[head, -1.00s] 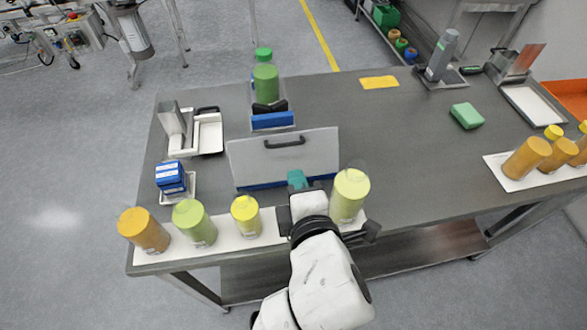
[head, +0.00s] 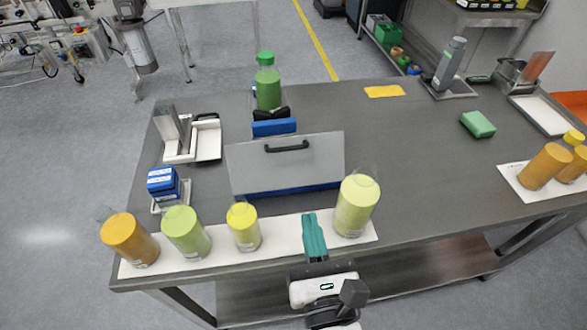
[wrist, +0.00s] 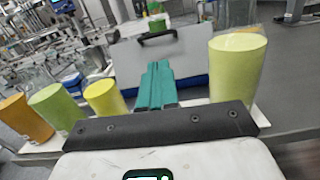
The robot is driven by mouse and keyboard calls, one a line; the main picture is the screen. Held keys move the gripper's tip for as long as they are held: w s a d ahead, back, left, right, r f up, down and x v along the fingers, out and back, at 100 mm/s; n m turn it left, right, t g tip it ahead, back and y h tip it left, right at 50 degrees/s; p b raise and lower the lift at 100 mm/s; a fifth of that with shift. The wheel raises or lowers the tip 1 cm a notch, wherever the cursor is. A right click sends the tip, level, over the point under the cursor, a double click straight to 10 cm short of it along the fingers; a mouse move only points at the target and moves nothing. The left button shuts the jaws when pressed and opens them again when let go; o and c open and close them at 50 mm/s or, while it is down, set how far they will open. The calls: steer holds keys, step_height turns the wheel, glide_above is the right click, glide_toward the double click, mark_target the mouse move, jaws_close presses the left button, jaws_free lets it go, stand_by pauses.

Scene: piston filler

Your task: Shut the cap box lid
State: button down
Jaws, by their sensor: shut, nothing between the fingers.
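The cap box (head: 290,191) is blue and stands near the front middle of the table. Its grey lid (head: 250,165) slopes up from the box, with a black handle (head: 287,146) near its upper edge. The lid looks raised, and most of the box is hidden behind it. In the wrist view the lid (wrist: 185,62) stands ahead with its handle (wrist: 157,36) at the top. My gripper (head: 309,217) has teal fingers, shut and empty, over the white mat in front of the box, apart from the lid. It points at the lid in the wrist view (wrist: 159,66).
A tall pale-green bottle (head: 356,207) stands close right of my gripper. A yellow bottle (head: 243,227), a light-green bottle (head: 186,233) and an orange bottle (head: 130,241) stand left on the white mat (head: 275,230). A green bottle (head: 268,86) is behind the box.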

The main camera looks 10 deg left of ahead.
steer(key=p, duration=0.2)
glide_toward(291, 148)
steer(key=x, duration=0.6)
steer(key=shift+w+f+n, duration=0.2)
steer(key=shift+w+n, duration=0.1)
steer(key=shift+n, duration=0.1)
steer(key=shift+a+r, duration=0.15)
steer(key=p, duration=0.2)
steer(key=w+g+p, duration=0.1)
steer(key=p, duration=0.2)
steer(key=shift+w+a+r+g, duration=0.15)
steer(key=shift+w+a+g, duration=0.05)
steer(key=shift+w+g, duration=0.1)
steer(key=shift+p+x, duration=0.85)
steer(key=shift+p, duration=0.05)
steer(key=shift+w+a+f+b, duration=0.25)
steer(key=shift+w+f, duration=0.15)
steer(key=shift+w, duration=0.4)
steer(key=shift+w+a+f+b, duration=0.2)
steer(key=shift+w+f+b, duration=0.15)
steer(key=shift+w, duration=0.45)
steer(key=shift+w+a+f+b, duration=0.2)
steer(key=shift+w+f, duration=0.25)
steer(key=shift+w, duration=0.35)
steer(key=shift+w+a+f, duration=0.1)
steer(key=shift+w+f, duration=0.1)
steer(key=shift+w, duration=0.1)
